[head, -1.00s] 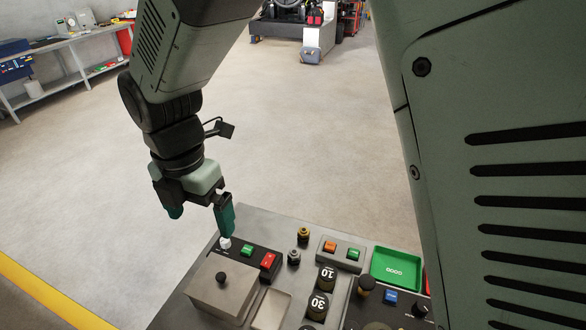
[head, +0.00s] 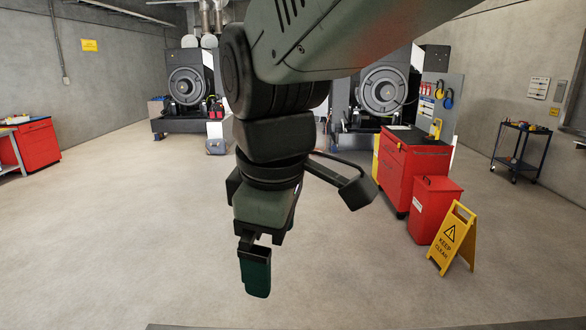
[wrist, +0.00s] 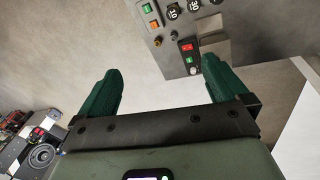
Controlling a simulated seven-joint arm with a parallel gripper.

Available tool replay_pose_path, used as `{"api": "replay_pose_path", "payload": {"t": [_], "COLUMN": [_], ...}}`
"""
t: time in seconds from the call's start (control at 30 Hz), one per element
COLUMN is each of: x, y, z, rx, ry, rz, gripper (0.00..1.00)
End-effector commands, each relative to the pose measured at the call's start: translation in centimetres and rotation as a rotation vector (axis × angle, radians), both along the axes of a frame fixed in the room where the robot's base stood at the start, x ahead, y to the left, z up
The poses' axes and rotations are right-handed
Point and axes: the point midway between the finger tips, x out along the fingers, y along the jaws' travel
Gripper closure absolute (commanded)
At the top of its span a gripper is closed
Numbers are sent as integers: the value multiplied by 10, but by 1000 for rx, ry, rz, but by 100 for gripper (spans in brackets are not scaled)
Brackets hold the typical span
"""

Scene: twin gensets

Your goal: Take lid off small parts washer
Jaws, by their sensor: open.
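My gripper (wrist: 162,68) is open and empty, with its two green fingers apart in the wrist view. In the head view my gripper (head: 256,285) hangs above the floor, with one finger showing clearly. The small parts washer appears to be the grey metal box (wrist: 216,47) beside the red and green switches in the wrist view. The right finger partly covers it from this angle, and its lid knob cannot be made out. My gripper is apart from it. The head view does not show the washer.
The bench panel (wrist: 170,60) carries a red switch (wrist: 187,47), an orange button (wrist: 147,9) and numbered knobs. In the head view a red cabinet (head: 400,175), a red bin (head: 432,210) and a yellow sign (head: 452,238) stand at right. The middle floor is clear.

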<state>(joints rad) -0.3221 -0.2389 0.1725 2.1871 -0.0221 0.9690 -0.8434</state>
Motion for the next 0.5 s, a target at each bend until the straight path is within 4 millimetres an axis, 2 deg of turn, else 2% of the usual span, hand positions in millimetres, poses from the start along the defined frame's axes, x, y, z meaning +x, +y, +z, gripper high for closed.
{"api": "replay_pose_path", "payload": {"t": [0.03,0.1,0.2,0.3,0.4,0.5], "x": [-8,-20,-39,-56,-67,-72], "y": [-29,-61,-98,-122,-135,-141], "z": [8,14,18,17,15,14], "rx": [45,115,221,314,382,417], "ry": [-39,-78,-128,-163,-183,-192], "rz": [-188,-441,-759,-998,-1152,-1225], "gripper": [0,0,0,0,0,14]}}
